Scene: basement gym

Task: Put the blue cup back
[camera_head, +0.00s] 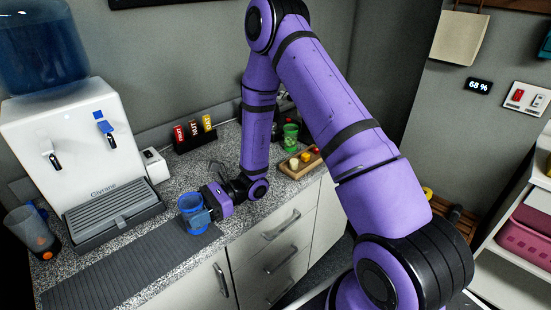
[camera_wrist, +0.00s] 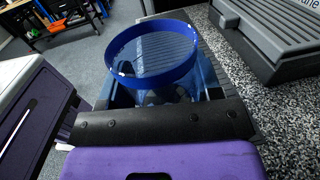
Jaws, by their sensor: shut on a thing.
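The blue cup (camera_head: 193,212) is see-through with a darker blue rim and stands upright at the counter's front, by the dark ribbed mat. My gripper (camera_head: 207,216) reaches it from the right and is shut on it. In the wrist view the cup (camera_wrist: 152,55) is seen from above its rim, between the fingers, and looks empty. The ribbed mat (camera_head: 110,275) lies along the counter's front left. I cannot tell whether the cup's base touches the mat.
A white water dispenser (camera_head: 75,140) with a grey drip tray (camera_head: 112,208) stands behind the cup. A dark clear tumbler (camera_head: 32,232) is at the far left. A green cup (camera_head: 290,136) and a wooden tray (camera_head: 312,163) are right of my forearm. The mat's left part is clear.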

